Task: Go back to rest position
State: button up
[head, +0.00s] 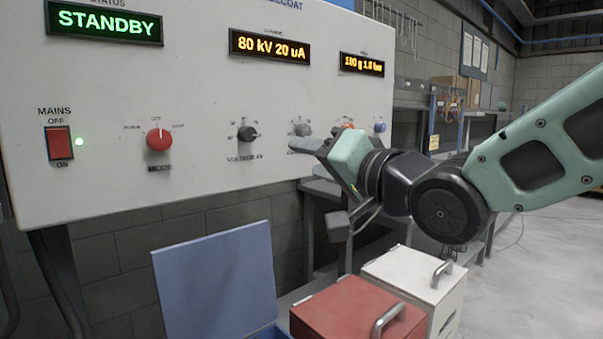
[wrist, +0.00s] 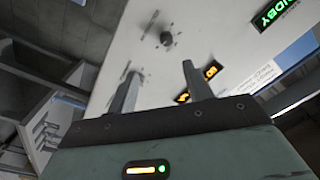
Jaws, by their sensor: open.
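My gripper (head: 322,150) is in front of the right part of the white control panel (head: 210,90) in the head view. In the wrist view my gripper (wrist: 158,85) shows two fingers spread apart with nothing between them. An orange knob (head: 348,126) is partly hidden behind my gripper. The left display (head: 104,23) reads STANDBY. I cannot tell whether a fingertip touches the panel.
Below stand an open blue box (head: 218,285), a red box (head: 350,310) and a white box (head: 415,277), both with handles. Open floor (head: 545,265) lies at the right.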

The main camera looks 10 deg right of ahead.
jog(key=s+f+n+g+h+p, duration=0.45)
jog(key=s+f+g, duration=0.25)
jog(key=f, duration=0.5)
jog(key=s+d+f+n+g+h+p, duration=0.2)
jog(key=s+d+f+g, duration=0.1)
jog(key=s, duration=0.5)
jog(key=s+d+f+n+g+h+p, duration=0.1)
jog(key=s+d+f+n+g+h, duration=0.2)
jog(key=s, duration=0.6)
jog(key=shift+s+d+f+g+p, duration=0.15)
jog(key=shift+s+d+g+p, duration=0.15)
jog(key=shift+g, duration=0.9)
jog(key=shift+o, duration=0.3)
jog(key=shift+w+a, duration=0.1)
